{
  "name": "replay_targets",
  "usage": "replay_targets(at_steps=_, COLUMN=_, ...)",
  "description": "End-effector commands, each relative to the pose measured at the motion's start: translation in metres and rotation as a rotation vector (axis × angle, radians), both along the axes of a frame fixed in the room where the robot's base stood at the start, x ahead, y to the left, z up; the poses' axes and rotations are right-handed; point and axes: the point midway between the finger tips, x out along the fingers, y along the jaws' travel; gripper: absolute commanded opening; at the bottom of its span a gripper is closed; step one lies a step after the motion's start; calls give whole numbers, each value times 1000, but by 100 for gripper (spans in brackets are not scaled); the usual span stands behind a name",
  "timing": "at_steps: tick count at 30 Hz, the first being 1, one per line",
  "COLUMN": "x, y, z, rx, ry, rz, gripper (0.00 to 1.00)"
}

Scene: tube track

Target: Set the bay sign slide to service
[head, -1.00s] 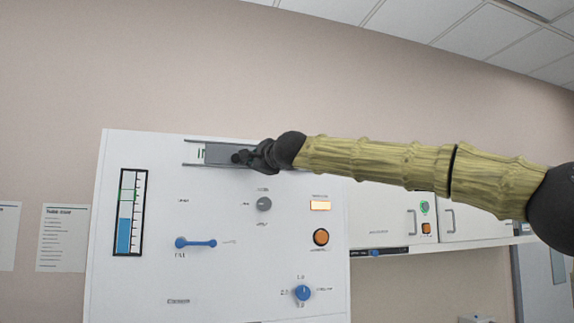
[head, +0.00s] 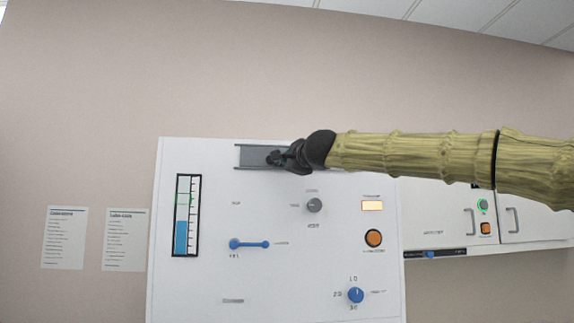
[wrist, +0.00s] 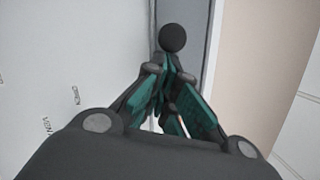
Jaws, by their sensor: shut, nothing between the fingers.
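The bay sign slide is a grey plate (head: 254,155) between two rails along the top of the white panel (head: 200,285). It sits at the left end of its track in the head view. In the wrist view a round black knob (wrist: 173,38) stands on the grey strip (wrist: 198,40). My gripper (head: 276,157) is at the slide from the right, and its teal-padded fingers (wrist: 168,78) are shut with nothing between them. The fingertips are right at the knob; I cannot tell whether they touch it. My gripper hides the right part of the track.
The panel also bears a blue gauge (head: 186,215), a grey knob (head: 314,205), a blue lever (head: 249,244), an orange button (head: 373,238) and a blue dial (head: 356,295). White cabinets (head: 440,205) stand to the right. The wall above the panel is clear.

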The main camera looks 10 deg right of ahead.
Motion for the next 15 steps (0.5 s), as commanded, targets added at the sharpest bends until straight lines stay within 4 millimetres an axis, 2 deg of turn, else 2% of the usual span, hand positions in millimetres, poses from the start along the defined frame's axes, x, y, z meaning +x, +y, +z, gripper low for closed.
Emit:
replay_targets(at_steps=5, x=0, y=-7, z=-1, rx=0, ry=-1, rz=2, gripper=0)
replay_targets(at_steps=11, x=1, y=-34, z=-8, rx=2, ry=1, rz=6, gripper=0)
replay_targets(at_steps=15, x=-21, y=-39, z=-15, rx=0, ry=-2, rz=8, gripper=0)
